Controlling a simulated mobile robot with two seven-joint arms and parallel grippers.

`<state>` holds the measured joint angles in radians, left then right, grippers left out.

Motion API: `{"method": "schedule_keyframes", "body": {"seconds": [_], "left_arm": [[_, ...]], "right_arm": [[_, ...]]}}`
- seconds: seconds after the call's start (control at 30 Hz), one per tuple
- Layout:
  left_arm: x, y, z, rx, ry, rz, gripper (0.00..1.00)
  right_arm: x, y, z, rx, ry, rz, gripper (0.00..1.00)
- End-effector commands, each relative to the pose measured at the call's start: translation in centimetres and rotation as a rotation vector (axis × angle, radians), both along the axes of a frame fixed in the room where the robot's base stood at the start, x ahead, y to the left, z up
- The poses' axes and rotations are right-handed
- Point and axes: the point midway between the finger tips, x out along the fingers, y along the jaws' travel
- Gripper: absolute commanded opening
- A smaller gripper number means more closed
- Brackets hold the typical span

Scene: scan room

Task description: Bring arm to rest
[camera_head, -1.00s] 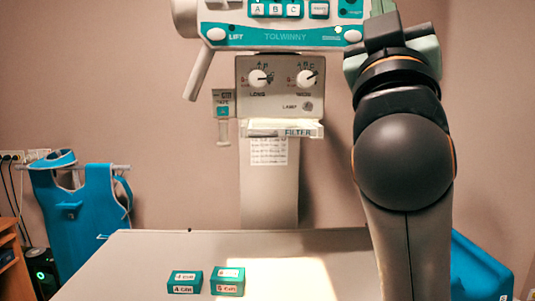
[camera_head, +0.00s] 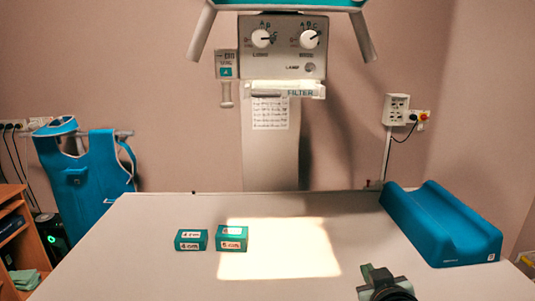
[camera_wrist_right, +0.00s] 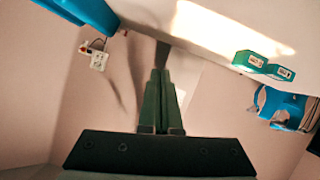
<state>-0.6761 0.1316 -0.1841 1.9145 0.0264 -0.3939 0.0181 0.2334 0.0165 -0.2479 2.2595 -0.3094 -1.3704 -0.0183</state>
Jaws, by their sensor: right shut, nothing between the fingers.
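My right gripper (camera_head: 378,276) shows at the bottom of the head view, low near the table's front, right of the lit patch. In the right wrist view its two green fingers (camera_wrist_right: 157,100) are together with nothing between them. It touches none of the blocks. My left gripper is in neither view.
The table (camera_head: 150,240) bears two green blocks, one marked 4 cm (camera_head: 191,240) and one 5 cm (camera_head: 232,238), and a blue trough-shaped cushion (camera_head: 440,225) at right. Behind stands the machine column (camera_head: 270,150) with knobs. A blue apron (camera_head: 85,180) hangs at left.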

Motion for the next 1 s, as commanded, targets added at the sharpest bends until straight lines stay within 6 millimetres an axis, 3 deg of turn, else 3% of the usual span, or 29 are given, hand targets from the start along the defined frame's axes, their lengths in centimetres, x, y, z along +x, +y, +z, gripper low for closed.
{"method": "schedule_keyframes", "body": {"seconds": [0.03, 0.1, 0.3, 0.43, 0.63, 0.67, 0.8, 1.0], "left_arm": [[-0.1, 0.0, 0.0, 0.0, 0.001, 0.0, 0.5], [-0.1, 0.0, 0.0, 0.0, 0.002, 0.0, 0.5], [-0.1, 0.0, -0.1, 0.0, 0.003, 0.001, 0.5], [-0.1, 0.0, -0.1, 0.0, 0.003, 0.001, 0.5], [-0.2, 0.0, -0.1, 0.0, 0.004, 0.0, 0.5], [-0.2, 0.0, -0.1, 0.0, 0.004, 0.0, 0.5], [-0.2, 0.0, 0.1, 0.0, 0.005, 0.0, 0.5], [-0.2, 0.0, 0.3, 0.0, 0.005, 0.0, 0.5]], "right_arm": [[-1.8, -0.3, -3.5, 0.015, 0.087, 0.003, 0.0], [-4.4, -0.7, -7.5, 0.036, 0.194, 0.008, 0.0], [-13.3, -1.3, -16.5, 0.092, 0.488, 0.02, 0.0], [-19.0, -1.5, -20.2, 0.121, 0.645, 0.025, 0.0], [-26.9, -1.7, -23.4, 0.157, 0.853, 0.03, 0.0], [-27.3, -1.6, -23.8, 0.162, 0.861, 0.033, 0.0], [-24.8, -0.6, -26.1, 0.182, 0.757, 0.065, 0.0], [-22.9, 0.8, -29.7, 0.22, 0.613, 0.11, 0.0]]}}
